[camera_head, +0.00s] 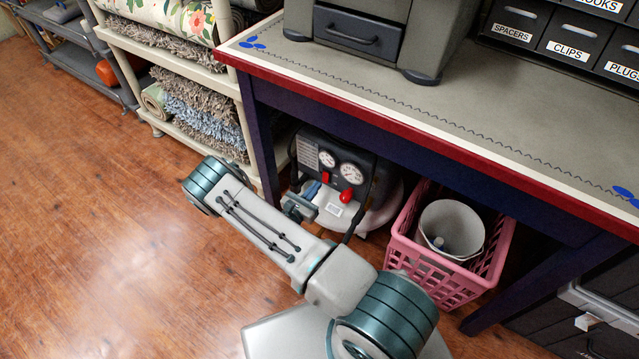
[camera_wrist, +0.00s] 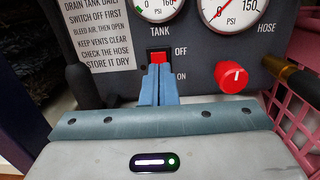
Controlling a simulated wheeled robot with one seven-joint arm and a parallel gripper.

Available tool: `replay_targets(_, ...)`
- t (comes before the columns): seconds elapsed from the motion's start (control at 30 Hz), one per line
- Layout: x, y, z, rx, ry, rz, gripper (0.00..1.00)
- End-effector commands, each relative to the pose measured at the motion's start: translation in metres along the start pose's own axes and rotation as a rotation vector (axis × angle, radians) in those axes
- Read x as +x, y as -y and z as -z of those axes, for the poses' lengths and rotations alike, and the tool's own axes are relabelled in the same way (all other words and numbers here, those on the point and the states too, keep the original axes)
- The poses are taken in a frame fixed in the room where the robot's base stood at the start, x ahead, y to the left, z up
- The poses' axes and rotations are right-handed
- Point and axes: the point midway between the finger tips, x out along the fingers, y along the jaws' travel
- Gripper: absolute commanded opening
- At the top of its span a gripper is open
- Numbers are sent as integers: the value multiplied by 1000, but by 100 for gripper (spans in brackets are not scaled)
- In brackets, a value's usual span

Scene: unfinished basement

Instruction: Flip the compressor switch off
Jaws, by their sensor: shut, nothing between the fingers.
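The compressor (camera_head: 350,180) stands on the floor under the workbench, with two gauges and a red knob on its dark panel. In the wrist view its panel (camera_wrist: 205,70) fills the upper part. The switch (camera_wrist: 158,57) is a red rocker in a black frame, with OFF printed beside its top and ON lower down. My gripper (camera_wrist: 159,68) is shut and empty, its blue fingertips right at the red rocker and covering its lower part. I cannot tell whether they touch it. In the head view my gripper (camera_head: 310,191) reaches in front of the compressor panel.
The workbench (camera_head: 450,130) overhangs the compressor, with its leg (camera_head: 261,140) to the left. A pink basket (camera_head: 408,245) holding a white bucket (camera_head: 450,228) stands close on the right. A shelf of rugs (camera_head: 200,110) is at left. Open wooden floor lies in front.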

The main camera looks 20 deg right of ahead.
Motion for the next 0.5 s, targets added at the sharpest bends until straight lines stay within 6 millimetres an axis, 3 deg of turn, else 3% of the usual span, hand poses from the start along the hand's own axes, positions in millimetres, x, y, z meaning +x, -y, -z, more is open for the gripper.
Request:
replay_targets(0.3,-74,-2,-17,-1,-2,-8,0)
replay_targets(0.5,-96,-2,-20,-1,-2,-6,0)
